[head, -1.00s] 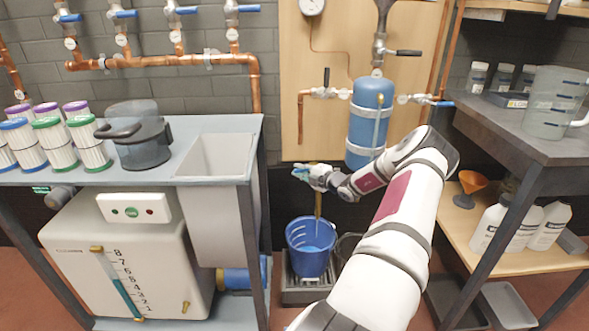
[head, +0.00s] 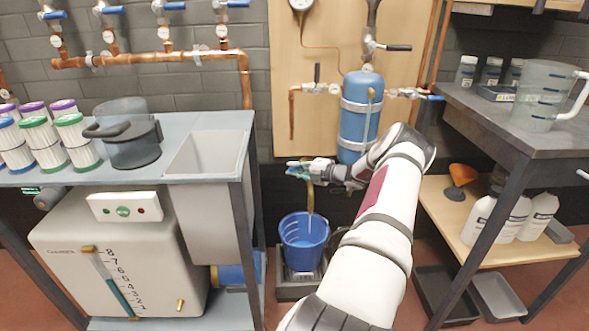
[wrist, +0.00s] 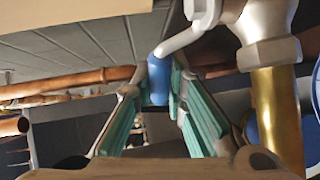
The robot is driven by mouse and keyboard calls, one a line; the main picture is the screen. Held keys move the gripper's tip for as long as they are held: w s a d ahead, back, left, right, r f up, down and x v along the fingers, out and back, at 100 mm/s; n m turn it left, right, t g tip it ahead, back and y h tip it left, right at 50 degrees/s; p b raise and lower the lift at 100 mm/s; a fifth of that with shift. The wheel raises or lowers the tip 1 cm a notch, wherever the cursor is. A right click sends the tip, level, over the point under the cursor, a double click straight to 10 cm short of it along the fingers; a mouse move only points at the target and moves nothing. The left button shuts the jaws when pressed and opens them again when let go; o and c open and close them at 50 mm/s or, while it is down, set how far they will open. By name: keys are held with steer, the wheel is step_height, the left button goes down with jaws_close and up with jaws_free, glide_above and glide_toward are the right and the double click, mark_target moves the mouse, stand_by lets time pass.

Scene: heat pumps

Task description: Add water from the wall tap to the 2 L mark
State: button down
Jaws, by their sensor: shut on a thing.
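The wall tap has a brass spout (head: 310,200) pointing down over a blue bucket (head: 304,258). In the wrist view its silver body and brass pipe (wrist: 277,115) fill the right side, with a lever ending in a blue grip (wrist: 158,80). My gripper (head: 302,170) is at the tap. In the wrist view its green-padded fingers (wrist: 175,100) are shut on the blue grip of the lever. The bucket stands upright on a dark base under the spout. Its inside looks lighter blue; I cannot read a water level or a 2 L mark. I cannot tell whether water runs.
A grey sink (head: 205,152) and bench (head: 60,176) stand left of the bucket. A blue cylinder (head: 357,118) hangs on the wooden panel behind. A shelf (head: 490,232) with white bottles and an orange funnel (head: 462,174) is at the right. A clear jug (head: 545,95) stands above it.

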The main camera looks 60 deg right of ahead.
steer(key=shift+f, duration=0.1)
steer(key=c, duration=1.6)
jaws_free()
